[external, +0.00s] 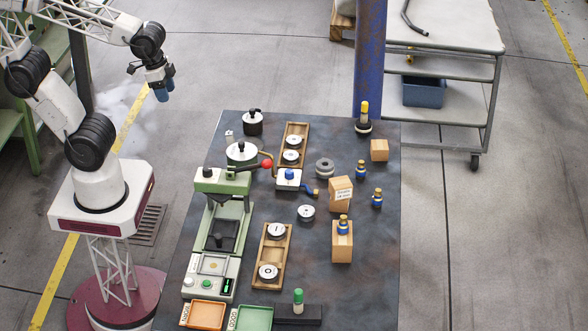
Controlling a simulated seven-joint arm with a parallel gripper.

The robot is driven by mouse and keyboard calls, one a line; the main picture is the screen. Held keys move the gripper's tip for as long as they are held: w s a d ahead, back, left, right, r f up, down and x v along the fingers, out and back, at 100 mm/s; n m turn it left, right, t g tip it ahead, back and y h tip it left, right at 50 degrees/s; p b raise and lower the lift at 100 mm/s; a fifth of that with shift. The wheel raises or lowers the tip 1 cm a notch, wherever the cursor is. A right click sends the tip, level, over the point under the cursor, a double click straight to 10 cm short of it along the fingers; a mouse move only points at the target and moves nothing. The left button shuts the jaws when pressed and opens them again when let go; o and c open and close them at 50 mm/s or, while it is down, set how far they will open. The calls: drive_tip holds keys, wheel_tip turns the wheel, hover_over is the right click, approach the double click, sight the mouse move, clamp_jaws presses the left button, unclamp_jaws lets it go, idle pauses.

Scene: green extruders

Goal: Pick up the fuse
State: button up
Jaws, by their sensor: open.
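My gripper (164,92) hangs in the air left of the dark table (375,285), with its blue fingertips open and empty. It is well apart from everything on the table. I cannot tell for sure which object is the fuse. Small blue pieces with brass-coloured parts stand at the table's right: one (361,170), another (377,198), and a third (343,225) on top of a cardboard box (342,248). A green-capped cylinder (298,298) stands upright at the front on a dark block (308,314). A yellow-topped piece (364,118) stands at the back right.
A green press (229,212) and a scale (210,277) fill the table's left side. Wooden trays (261,253) hold silver discs. A labelled box (340,195) and a smaller box (379,150) stand right. A blue column (370,60) rises behind. The front right is clear.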

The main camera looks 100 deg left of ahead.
idle(0.4)
drive_tip(key=shift+o, duration=0.5)
drive_tip(key=n+g, duration=0.1)
drive_tip(key=n, duration=1.7)
hover_over(229, 134)
drive_tip(key=f, duration=2.8)
drive_tip(key=shift+s+d+f, duration=0.1)
drive_tip(key=shift+s+d, duration=0.1)
drive_tip(key=shift+d, duration=0.05)
drive_tip(key=shift+s+a+f+n, duration=0.1)
drive_tip(key=shift+a+f+n, duration=0.2)
drive_tip(key=shift+a+f, duration=0.15)
